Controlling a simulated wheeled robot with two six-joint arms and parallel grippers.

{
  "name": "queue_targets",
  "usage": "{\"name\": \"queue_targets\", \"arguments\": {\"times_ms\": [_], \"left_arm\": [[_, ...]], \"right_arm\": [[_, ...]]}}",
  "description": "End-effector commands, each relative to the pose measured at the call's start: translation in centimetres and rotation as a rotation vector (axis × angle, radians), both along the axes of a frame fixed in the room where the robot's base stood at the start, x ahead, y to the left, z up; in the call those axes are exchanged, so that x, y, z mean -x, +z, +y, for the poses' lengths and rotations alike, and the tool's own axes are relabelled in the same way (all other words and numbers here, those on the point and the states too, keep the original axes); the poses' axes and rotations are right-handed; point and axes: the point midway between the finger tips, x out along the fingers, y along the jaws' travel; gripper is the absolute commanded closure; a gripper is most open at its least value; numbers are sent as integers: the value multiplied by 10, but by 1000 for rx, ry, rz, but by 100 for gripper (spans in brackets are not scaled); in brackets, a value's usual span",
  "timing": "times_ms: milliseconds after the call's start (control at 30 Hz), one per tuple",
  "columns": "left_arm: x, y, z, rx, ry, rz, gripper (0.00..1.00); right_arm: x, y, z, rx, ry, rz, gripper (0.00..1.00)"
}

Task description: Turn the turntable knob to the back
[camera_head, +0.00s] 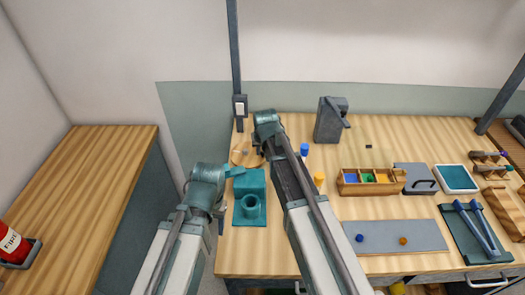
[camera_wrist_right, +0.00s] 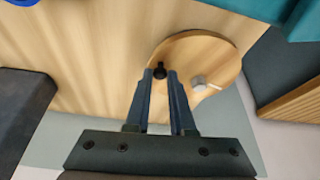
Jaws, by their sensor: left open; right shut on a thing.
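The turntable is a round pale wooden disc (camera_wrist_right: 208,52) in the right wrist view, with a black knob (camera_wrist_right: 159,71) near its rim and a small light-grey cylinder (camera_wrist_right: 200,83) on another part of it. In the head view the turntable (camera_head: 238,156) shows at the back left of the table, partly covered by my right arm. My right gripper (camera_wrist_right: 166,72) is shut on the black knob, with a finger on each side of it. My left gripper (camera_head: 221,216) is open and empty beside the teal fixture; its fingertips are small in the head view.
A teal fixture (camera_head: 251,184) with a round socket stands in front of the turntable. A dark grey stand (camera_head: 330,120), blue and yellow small pieces, and a wooden box with coloured compartments (camera_head: 346,189) lie to the right. A grey mat (camera_head: 395,237) lies at the front.

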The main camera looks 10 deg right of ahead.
Motion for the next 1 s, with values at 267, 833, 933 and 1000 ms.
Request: {"name": "queue_targets", "arguments": {"times_ms": [267, 833, 933, 1000], "left_arm": [[0, 0, 0, 0, 0, 0, 46], [0, 0, 0, 0, 0, 0, 46], [0, 0, 0, 0, 0, 0, 46], [0, 0, 0, 0, 0, 0, 46]], "right_arm": [[-3, 0, -3, 0, 60, 1, 100], [-19, 0, -10, -1, 336, 1, 100], [-22, 0, -10, -1, 386, 1, 100], [-24, 0, -11, -1, 420, 1, 100]]}}
